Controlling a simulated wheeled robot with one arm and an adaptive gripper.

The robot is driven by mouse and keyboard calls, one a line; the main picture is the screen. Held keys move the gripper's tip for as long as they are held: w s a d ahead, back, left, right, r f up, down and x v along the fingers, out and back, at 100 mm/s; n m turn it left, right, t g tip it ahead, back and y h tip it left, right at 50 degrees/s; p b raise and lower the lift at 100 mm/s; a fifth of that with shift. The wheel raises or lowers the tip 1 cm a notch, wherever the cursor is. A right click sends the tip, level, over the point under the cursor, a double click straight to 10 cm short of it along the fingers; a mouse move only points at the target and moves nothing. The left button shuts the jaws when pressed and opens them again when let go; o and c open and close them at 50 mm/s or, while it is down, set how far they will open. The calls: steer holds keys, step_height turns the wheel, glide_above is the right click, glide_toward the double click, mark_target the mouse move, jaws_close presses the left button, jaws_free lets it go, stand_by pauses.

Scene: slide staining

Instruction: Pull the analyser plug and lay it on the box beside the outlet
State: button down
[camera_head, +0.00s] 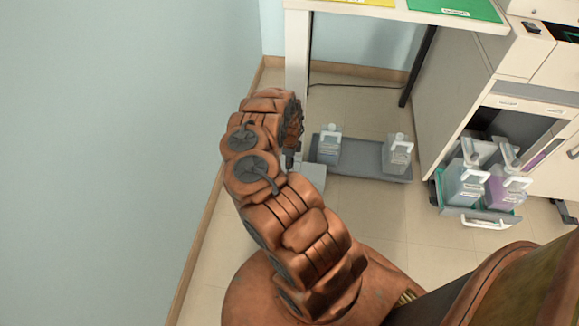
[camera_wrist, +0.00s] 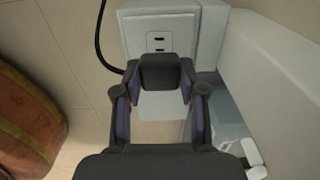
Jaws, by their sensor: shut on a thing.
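My gripper (camera_wrist: 160,80) is shut on a dark, blocky plug (camera_wrist: 160,70), which sits between its two fingertips in the wrist view. A black cord (camera_wrist: 99,38) comes down from the top and bends in towards the plug. Just above the plug is a pale outlet plate (camera_wrist: 160,42) with two dark slots, on a white box (camera_wrist: 160,18). Whether the plug still touches a socket is hidden. In the head view my gripper (camera_head: 291,155) is partly hidden by my arm, beside a pale grey box (camera_head: 314,177) low by the wall.
A grey tray (camera_head: 355,160) with two bottles lies on the floor to the right. The analyser (camera_head: 470,95) stands further right, with an open drawer of bottles (camera_head: 480,190). A table leg (camera_head: 297,55) rises behind. The wall is close on the left.

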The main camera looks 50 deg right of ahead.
steer(key=shift+r+p, duration=0.95)
steer(key=shift+r, duration=0.2)
